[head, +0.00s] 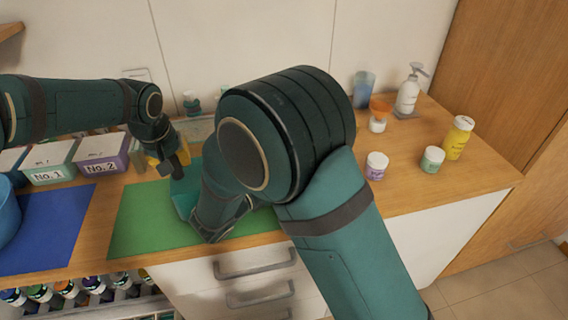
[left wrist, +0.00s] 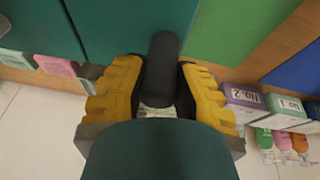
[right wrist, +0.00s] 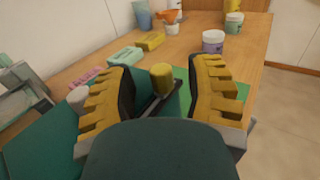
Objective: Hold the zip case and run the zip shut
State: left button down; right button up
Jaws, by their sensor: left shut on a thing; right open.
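The teal zip case (head: 183,196) lies on the green mat (head: 135,225), partly hidden by my right arm. My left gripper (head: 170,163) is at its far left side. In the left wrist view, my left gripper (left wrist: 160,95) is shut on a dark rounded tab (left wrist: 161,65) beside the teal case (left wrist: 125,25). My right gripper is hidden in the head view. In the right wrist view, my right gripper (right wrist: 163,95) is open around a yellow knob (right wrist: 162,78) by a dark bar, seemingly the zip pull. I cannot see touch there. The teal case (right wrist: 40,145) is at lower left.
Boxes No.1 (head: 48,163) and No.2 (head: 102,157) stand at the left, by a blue mat (head: 45,232). At the right stand a yellow bottle (head: 458,138), white tubs (head: 377,165) and a pump bottle (head: 408,95). The right front counter is clear.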

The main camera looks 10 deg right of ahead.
jog(key=shift+x, duration=0.8)
grip_shut()
jog(key=a, duration=1.2)
jog(key=shift+s+a, duration=0.2)
jog(key=shift+s, duration=0.05)
grip_release()
jog(key=shift+d, duration=0.1)
